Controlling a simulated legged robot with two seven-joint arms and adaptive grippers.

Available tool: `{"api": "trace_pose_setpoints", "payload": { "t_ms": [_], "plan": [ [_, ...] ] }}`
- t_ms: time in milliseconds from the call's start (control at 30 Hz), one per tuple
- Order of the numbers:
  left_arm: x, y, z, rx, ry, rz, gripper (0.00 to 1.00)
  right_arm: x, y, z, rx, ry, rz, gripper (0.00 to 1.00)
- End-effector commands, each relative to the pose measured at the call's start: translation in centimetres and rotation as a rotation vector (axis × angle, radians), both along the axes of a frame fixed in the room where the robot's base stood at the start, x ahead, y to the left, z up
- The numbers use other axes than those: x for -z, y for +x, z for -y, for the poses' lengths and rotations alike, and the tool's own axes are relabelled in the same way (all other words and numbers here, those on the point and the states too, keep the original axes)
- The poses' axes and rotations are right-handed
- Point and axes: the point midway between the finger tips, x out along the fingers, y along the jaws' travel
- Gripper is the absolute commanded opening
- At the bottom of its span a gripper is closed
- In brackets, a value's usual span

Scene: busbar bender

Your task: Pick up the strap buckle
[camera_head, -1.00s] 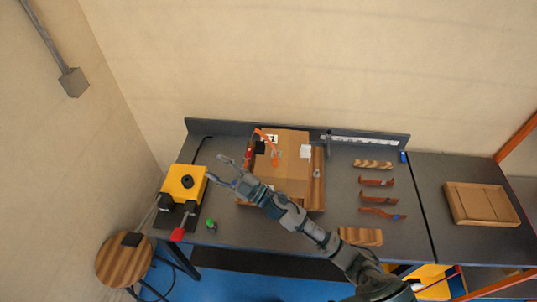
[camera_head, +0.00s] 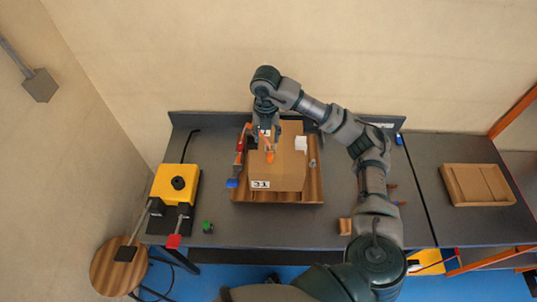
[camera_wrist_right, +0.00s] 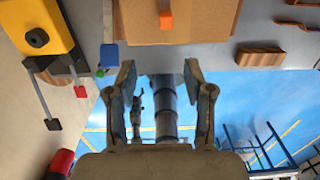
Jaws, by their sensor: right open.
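A small orange piece (camera_head: 270,153), which I take to be the strap buckle, lies on top of the cardboard box (camera_head: 290,172) on the workbench. My right gripper (camera_head: 266,132) points down over the back left part of the box, just behind the orange piece. Its fingers are apart with nothing between them. In the right wrist view the orange piece (camera_wrist_right: 166,20) shows at the top edge, beyond the open fingers (camera_wrist_right: 160,76) and apart from them. The gripper hides part of the box top. My left gripper is not in view.
A red and blue tool (camera_head: 234,182) lies along the box's left side. A yellow machine (camera_head: 168,184) with levers stands at the left, with a green knob (camera_head: 207,227) nearby. A wooden block (camera_head: 345,227) sits right of the box.

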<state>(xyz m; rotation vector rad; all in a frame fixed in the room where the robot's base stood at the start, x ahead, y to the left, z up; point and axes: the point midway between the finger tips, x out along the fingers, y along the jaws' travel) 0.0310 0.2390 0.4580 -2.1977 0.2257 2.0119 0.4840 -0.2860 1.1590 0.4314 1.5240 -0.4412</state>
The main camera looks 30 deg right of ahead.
Motion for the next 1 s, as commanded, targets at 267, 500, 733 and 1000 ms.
{"api": "trace_pose_setpoints", "payload": {
  "t_ms": [267, 500, 733, 1000],
  "plan": [
    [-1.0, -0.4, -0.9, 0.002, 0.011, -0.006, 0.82, 6.3, 0.0, 0.6, -0.001, 0.005, -0.004, 0.52],
    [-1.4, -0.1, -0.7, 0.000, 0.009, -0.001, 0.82, 8.7, 0.1, 0.5, -0.002, 0.006, -0.001, 0.52],
    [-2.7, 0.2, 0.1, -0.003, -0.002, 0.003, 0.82, 11.6, 0.3, 1.4, -0.002, 0.003, -0.005, 0.52],
    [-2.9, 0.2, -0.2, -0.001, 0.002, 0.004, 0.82, 13.8, 0.4, 1.4, -0.003, 0.006, 0.000, 0.52]
  ]
}}
